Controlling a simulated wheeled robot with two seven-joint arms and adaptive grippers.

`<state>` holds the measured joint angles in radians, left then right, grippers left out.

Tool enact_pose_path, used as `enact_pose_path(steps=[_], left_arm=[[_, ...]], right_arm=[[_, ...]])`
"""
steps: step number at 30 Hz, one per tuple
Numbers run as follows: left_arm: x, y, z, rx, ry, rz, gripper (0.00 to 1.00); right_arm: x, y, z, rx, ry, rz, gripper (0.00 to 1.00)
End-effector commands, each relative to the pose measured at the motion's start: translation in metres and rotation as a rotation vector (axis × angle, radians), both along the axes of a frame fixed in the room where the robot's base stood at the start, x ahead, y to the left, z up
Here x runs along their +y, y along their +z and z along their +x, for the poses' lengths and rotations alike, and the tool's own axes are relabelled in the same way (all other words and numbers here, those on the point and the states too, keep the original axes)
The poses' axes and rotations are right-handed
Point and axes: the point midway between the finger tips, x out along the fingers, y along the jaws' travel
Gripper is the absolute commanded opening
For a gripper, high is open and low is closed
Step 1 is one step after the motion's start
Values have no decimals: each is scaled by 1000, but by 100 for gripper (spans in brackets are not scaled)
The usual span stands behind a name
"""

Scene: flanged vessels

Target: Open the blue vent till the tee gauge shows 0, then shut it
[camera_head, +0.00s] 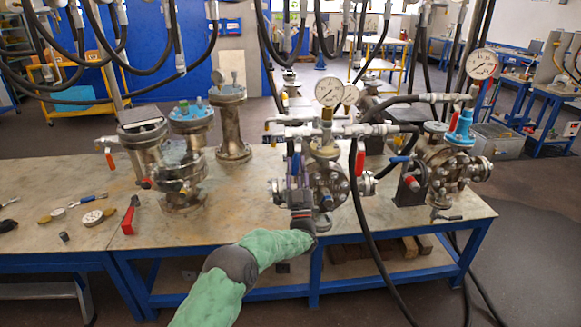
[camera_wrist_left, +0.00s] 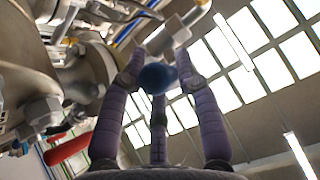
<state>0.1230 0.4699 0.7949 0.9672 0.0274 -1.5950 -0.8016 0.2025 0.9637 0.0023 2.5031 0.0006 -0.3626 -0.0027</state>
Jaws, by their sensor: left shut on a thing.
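My left gripper (camera_head: 296,172) reaches up at the front of the middle vessel (camera_head: 326,184). In the left wrist view its purple fingers (camera_wrist_left: 158,72) are closed around a rounded blue knob (camera_wrist_left: 157,78), which looks like the blue vent. A metal fitting (camera_wrist_left: 168,38) sits just beyond the knob. In the head view the fingers largely hide the knob. Two white dial gauges stand above this vessel, a larger one (camera_head: 329,91) and a smaller one (camera_head: 349,95) partly behind it. I cannot tell which is the tee gauge, and their needles are too small to read. My right gripper is not in view.
A red-handled lever (camera_head: 360,160) and a hanging black hose (camera_head: 361,215) are close right of my gripper. A vessel with another gauge (camera_head: 482,64) stands at right, other vessels (camera_head: 180,175) at left. Loose tools and a red object (camera_head: 130,215) lie on the left bench.

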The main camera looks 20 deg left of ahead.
Motion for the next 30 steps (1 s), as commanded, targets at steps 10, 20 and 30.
enact_pose_path(steps=[10,20,30], left_arm=[[-9,4,6,-91,3,-137,0],[-11,4,8,-110,2,-170,0],[-12,4,8,-110,0,-170,50]], right_arm=[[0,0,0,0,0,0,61],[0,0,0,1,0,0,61],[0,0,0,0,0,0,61]])
